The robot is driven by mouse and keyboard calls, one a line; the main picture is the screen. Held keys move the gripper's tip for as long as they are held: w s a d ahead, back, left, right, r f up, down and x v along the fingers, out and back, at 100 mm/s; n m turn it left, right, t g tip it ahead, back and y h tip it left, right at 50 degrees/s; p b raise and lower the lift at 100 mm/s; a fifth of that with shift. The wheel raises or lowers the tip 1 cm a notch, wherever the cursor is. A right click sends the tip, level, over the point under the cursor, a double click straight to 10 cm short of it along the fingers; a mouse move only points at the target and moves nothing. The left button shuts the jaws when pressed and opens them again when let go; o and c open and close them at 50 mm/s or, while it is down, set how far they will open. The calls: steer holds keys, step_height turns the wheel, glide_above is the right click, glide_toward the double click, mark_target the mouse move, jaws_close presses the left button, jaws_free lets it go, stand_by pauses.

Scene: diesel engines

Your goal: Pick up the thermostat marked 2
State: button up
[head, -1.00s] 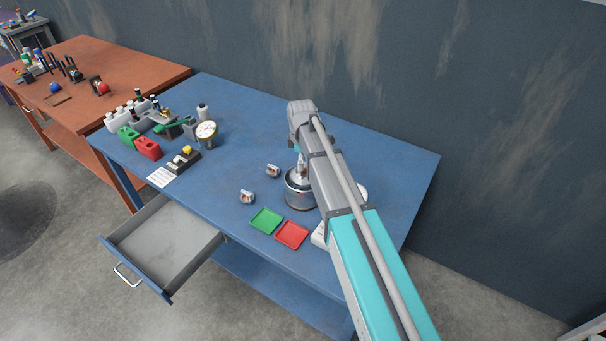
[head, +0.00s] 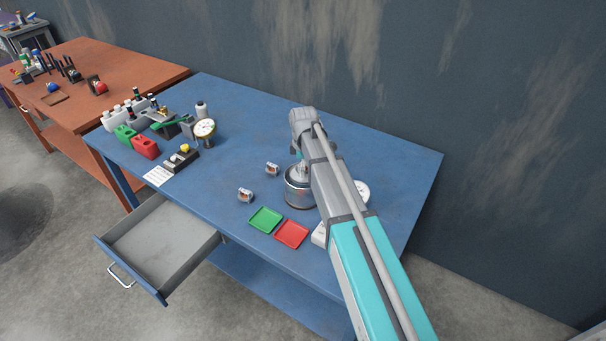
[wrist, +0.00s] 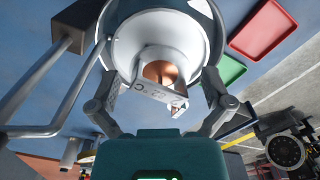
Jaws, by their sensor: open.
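In the wrist view, a thermostat (wrist: 150,94) with a pale metal frame and a copper-coloured core (wrist: 160,73) is between my gripper's fingers (wrist: 160,100). Its frame bears small lettering with "2" and "C" partly legible; I cannot tell which number it is marked with. The fingers are spread, one on each side of it. Behind it is the round metal pot (wrist: 200,20), which stands under my arm in the head view (head: 297,195). Two similar thermostats lie on the blue bench, one farther back (head: 272,169) and one nearer (head: 246,195); their marks are too small to read.
Green (head: 265,219) and red (head: 291,234) trays lie at the bench's front edge, left of my arm. An open drawer (head: 160,245) juts out in front. A dial gauge (head: 205,129), cans and bottles crowd the left end. The bench's middle is fairly clear.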

steer(key=shift+f, duration=0.45)
stand_by(0.3)
steer(key=c, duration=1.1)
steer(key=shift+o, duration=0.2)
steer(key=shift+r, duration=0.3)
steer(key=shift+r+p, duration=0.8)
steer(key=shift+p, duration=0.05)
steer(key=s+a+r+p, duration=0.3)
steer(key=s+r+p, duration=0.8)
steer(key=s, duration=0.2)
steer(key=shift+s, duration=0.35)
